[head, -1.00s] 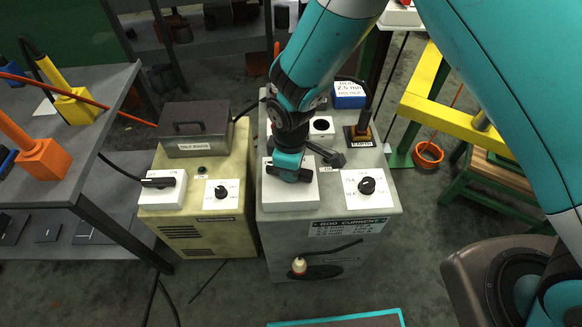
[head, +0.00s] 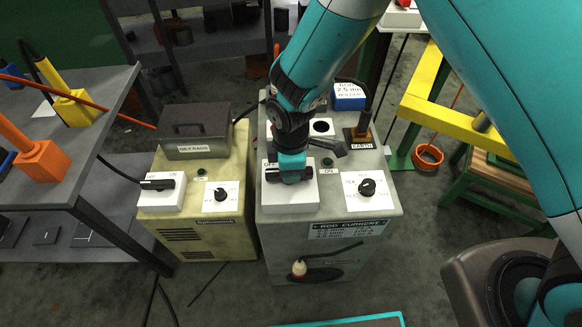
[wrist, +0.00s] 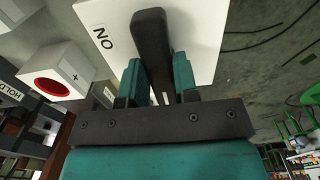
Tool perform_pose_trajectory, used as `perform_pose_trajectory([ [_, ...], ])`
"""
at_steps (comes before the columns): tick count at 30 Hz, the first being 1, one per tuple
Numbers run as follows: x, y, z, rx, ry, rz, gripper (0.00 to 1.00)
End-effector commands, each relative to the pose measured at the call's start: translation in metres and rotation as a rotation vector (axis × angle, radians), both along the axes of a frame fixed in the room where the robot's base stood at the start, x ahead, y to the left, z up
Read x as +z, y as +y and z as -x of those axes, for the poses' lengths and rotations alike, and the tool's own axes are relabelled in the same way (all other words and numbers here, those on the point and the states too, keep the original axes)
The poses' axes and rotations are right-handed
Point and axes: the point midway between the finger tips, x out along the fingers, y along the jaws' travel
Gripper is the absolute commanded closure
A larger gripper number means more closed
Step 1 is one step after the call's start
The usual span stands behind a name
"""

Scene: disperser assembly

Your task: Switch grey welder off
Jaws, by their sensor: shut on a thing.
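The grey welder (head: 295,262) stands in the middle of the head view. A white switch box (head: 290,198) with OFF and ON labels sits on its top at the front left. The ON label (wrist: 102,38) shows left of the handle there.
A yellowish welder (head: 212,236) with its own switch (head: 162,192) stands close on the left. The grey welder's dial (head: 367,187) and the earth connector (head: 358,136) are right of my gripper. A grey table (head: 92,112) is at the left and a yellow frame (head: 440,115) at the right.

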Motion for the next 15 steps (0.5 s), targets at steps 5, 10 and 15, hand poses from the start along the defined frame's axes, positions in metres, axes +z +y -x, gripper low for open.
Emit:
perform_pose_trajectory([
  [5, 0.0008, 0.0001, -0.0005, 0.003, -0.002, 0.000, 0.61],
  [10, 0.0005, 0.0002, -0.0004, 0.002, -0.001, 0.000, 0.47],
  [15, 0.0010, 0.0002, -0.0003, 0.001, -0.001, 0.000, 0.47],
])
